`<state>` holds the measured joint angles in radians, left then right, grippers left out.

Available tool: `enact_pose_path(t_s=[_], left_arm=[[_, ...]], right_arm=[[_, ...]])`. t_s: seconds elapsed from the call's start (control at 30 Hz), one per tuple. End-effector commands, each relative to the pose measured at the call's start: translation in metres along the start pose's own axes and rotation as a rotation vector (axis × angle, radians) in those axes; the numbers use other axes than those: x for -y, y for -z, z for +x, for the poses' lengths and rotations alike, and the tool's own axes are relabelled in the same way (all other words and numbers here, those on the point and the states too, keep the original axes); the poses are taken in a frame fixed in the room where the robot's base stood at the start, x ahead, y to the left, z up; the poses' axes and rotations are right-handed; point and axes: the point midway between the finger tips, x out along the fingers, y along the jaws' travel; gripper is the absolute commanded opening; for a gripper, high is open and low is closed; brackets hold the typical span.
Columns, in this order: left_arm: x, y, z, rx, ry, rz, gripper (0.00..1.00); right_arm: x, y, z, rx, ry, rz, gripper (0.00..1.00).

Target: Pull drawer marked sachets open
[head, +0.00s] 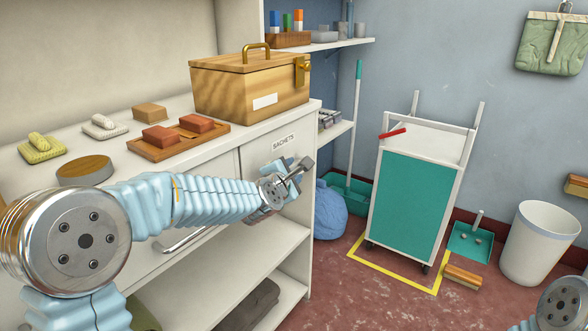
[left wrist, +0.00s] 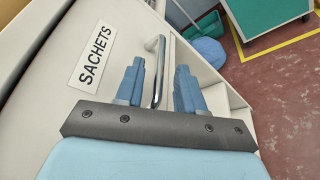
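The drawer marked SACHETS (head: 256,156) is in the front of the white counter, and its front looks flush. Its label (left wrist: 92,61) is black on white in the left wrist view. The drawer's chrome bar handle (left wrist: 157,72) stands between the two blue fingers of my left gripper (left wrist: 160,80), with a visible gap on each side. My left gripper (head: 286,174) is open at the drawer front in the head view, where it hides most of the handle. My right gripper is out of view; only part of that arm shows at the lower right.
A second drawer handle (head: 187,240) is left of the SACHETS drawer, below my left arm. A wooden box (head: 235,90) and soap trays stand on the counter. A blue bag (head: 330,212) and a teal cart (head: 412,205) stand right of the counter, with some floor between.

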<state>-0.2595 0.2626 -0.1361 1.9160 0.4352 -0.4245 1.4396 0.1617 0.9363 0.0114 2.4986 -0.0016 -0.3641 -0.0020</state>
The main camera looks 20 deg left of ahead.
Motion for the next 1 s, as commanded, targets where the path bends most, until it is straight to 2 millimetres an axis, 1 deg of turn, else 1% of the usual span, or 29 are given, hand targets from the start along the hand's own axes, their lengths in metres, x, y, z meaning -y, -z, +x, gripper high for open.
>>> enact_pose_path(t_s=[0.03, 0.1, 0.2, 0.5, 0.53, 0.57, 0.7, 0.77, 0.8, 1.0], left_arm=[[0.000, 0.000, 0.008, -0.002, 0.001, 0.000, 0.38], [-0.001, 0.000, 0.016, -0.002, 0.000, 0.000, 0.38], [0.000, 0.001, 0.024, -0.002, 0.000, 0.001, 0.38], [0.000, 0.001, 0.027, -0.001, 0.000, 0.000, 0.38], [0.000, 0.001, 0.027, -0.001, 0.000, 0.000, 0.37], [0.000, 0.001, 0.027, -0.001, 0.000, 0.000, 0.32], [0.000, 0.000, 0.027, -0.001, 0.000, 0.000, 0.10], [0.000, 0.000, 0.026, -0.001, 0.000, 0.000, 0.01], [0.000, 0.000, 0.026, -0.001, 0.000, 0.000, 0.00], [0.000, 0.000, 0.026, 0.000, 0.000, 0.000, 0.00]], right_arm=[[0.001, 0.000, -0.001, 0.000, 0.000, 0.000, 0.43], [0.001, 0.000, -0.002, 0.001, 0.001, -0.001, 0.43], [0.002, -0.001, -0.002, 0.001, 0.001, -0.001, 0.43], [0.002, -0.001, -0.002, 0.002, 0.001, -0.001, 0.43], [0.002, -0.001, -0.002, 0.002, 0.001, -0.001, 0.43], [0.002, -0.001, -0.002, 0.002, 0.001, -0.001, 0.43], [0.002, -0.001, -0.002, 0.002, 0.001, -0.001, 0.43], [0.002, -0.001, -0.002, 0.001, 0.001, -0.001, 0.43], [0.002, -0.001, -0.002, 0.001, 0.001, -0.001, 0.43], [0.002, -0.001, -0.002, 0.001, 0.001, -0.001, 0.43]])
